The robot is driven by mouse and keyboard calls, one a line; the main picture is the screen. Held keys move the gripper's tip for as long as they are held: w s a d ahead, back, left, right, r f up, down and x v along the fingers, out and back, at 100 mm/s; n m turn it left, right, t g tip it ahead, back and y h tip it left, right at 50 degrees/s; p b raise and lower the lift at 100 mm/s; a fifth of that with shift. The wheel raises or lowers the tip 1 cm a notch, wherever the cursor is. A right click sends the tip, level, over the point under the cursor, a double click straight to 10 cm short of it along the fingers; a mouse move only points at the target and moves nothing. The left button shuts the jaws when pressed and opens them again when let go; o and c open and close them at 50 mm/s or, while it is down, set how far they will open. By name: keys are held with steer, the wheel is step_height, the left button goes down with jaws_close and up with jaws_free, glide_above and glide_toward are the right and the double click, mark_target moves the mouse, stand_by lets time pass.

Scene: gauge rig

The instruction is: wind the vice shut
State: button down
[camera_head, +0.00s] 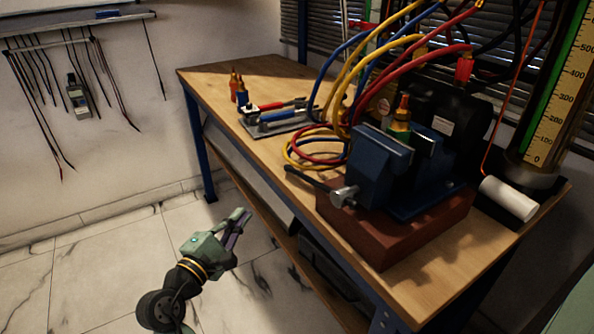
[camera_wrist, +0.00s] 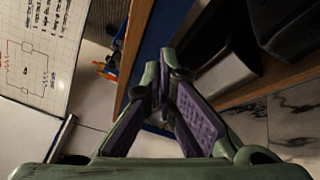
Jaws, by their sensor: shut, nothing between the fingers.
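The blue vice (camera_head: 375,175) is mounted on a reddish-brown block (camera_head: 395,230) on the wooden workbench. Its silver screw head (camera_head: 345,196) faces the bench's front edge, with a dark handle bar (camera_head: 307,179) running up and to the left. A brass fitting with a green base (camera_head: 400,122) stands between the vice jaws. My gripper (camera_head: 240,221) is in front of the bench, below its top, apart from the vice. In the wrist view my gripper's purple-padded fingers (camera_wrist: 165,95) meet at the tips and hold nothing. The vice does not show clearly in the wrist view.
The workbench (camera_head: 245,75) carries a tray of tools (camera_head: 275,117), small red and blue fittings (camera_head: 238,90) and coiled hoses (camera_head: 315,150). The tiled floor (camera_head: 90,270) at left is clear.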

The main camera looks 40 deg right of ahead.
steer(key=s+r+n+g+h, duration=0.4)
steer(key=s+n+g+h, duration=0.35)
steer(key=s+n, duration=0.45)
steer(key=shift+t+h, duration=0.35)
steer(key=p+x, duration=0.1)
steer(key=x, duration=0.4)
steer(key=p+x, duration=0.1)
steer(key=x, duration=0.3)
steer(key=shift+d+r, duration=0.2)
steer(key=shift+r, duration=0.25)
steer(key=shift+w+r+m, duration=0.1)
steer(key=shift+m, duration=0.3)
steer(key=shift+w+r+m+g, duration=0.15)
steer(key=shift+r+m+g, duration=0.05)
steer(key=shift+m+g, duration=0.2)
steer(key=shift+w+r+m+g, duration=0.2)
steer(key=shift+r+m+g, duration=0.15)
steer(key=shift+m+g, duration=0.3)
